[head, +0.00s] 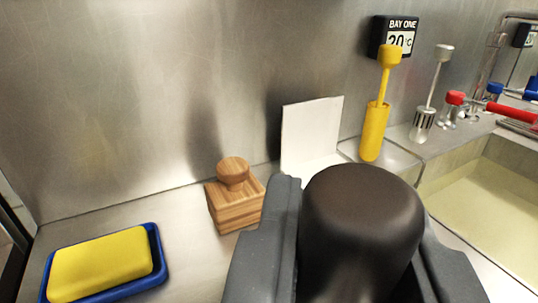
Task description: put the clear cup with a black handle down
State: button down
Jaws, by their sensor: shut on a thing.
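My gripper (350,215) is at the bottom centre, its two grey jaws shut on a dark, rounded, near-black handle (362,225). The handle's smooth domed top faces me and stands between the jaws. No clear cup body shows; whatever lies beyond or below the handle is hidden by it and the jaws. I cannot tell whether the held thing touches the counter.
The metal counter (185,240) has bare room at the left between a yellow sponge (100,264) in a blue tray (163,279) and a wooden knobbed block (236,205). Behind are a white card (312,132), a yellow brush holder (374,132) and a metal one (422,126). A basin (495,205) lies right.

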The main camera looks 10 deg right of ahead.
jog(key=w+f, duration=0.4)
jog(key=w, duration=0.3)
jog(key=shift+w+f, duration=0.15)
jog(key=shift+w, duration=0.1)
jog(key=shift+f, duration=0.1)
jog(key=c, duration=1.2)
grip_release()
jog(key=shift+c, duration=0.2)
jog(key=v, duration=1.2)
jog(key=shift+r, duration=0.25)
